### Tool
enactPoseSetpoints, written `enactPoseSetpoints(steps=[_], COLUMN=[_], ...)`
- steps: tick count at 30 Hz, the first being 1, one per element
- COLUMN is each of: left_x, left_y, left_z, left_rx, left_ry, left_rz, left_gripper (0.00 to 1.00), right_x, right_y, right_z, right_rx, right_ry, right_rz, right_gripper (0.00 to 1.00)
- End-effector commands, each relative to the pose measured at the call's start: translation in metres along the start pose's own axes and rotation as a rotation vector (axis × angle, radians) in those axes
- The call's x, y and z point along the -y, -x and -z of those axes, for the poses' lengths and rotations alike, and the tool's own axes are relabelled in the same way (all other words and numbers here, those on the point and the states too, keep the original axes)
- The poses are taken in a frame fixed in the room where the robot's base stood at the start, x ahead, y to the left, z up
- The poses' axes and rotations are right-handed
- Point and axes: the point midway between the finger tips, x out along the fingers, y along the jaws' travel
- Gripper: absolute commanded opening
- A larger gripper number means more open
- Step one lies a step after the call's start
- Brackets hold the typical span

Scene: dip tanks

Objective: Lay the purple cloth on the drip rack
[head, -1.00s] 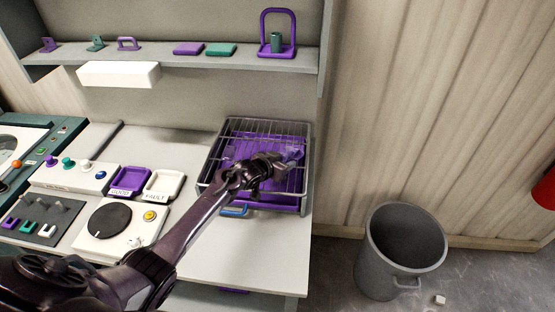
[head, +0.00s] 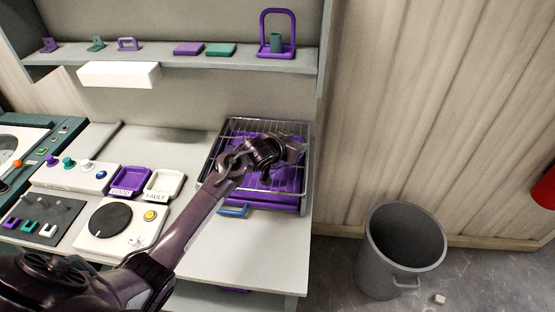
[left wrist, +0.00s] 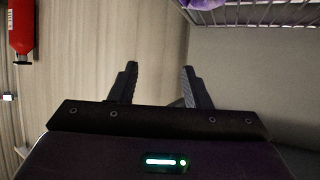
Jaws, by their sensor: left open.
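The drip rack (head: 307,135) is a wire rack over a purple tray (head: 285,203) at the right end of the bench. Purple cloth (left wrist: 205,4) lies on the wires at the top edge of the left wrist view. In the head view my arm hides part of it, and I cannot clearly separate cloth from the purple tray. My left gripper (head: 298,150) is over the right part of the rack. In the left wrist view its two fingers (left wrist: 159,70) are apart with nothing between them, clear of the cloth. My right gripper is not in view.
A blue handle (head: 233,211) lies at the rack's front edge. Purple and white trays (head: 163,184), a dial box (head: 120,228) and switch panels stand to the left. A shelf (head: 200,62) runs above. A grey bin (head: 402,250) stands on the floor at right. The bench front is clear.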

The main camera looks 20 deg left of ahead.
Motion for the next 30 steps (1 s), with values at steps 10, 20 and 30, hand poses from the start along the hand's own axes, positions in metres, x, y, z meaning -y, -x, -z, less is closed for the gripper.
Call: enactPoseSetpoints(steps=[10, 20, 30], left_x=[0.032, 0.049, 0.048], left_y=[-0.02, -0.042, -0.045], left_z=[-0.017, -0.048, -0.052], left_rx=[0.003, 0.001, -0.001], left_ry=[0.003, 0.001, 0.0], left_rz=[0.004, 0.0, 0.0], left_gripper=[0.0, 0.0, 0.0], right_x=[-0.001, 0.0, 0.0], right_y=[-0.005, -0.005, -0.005], right_z=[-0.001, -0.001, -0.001], right_rx=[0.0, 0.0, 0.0], right_ry=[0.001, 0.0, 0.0], right_rz=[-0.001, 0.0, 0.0], right_gripper=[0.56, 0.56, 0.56])
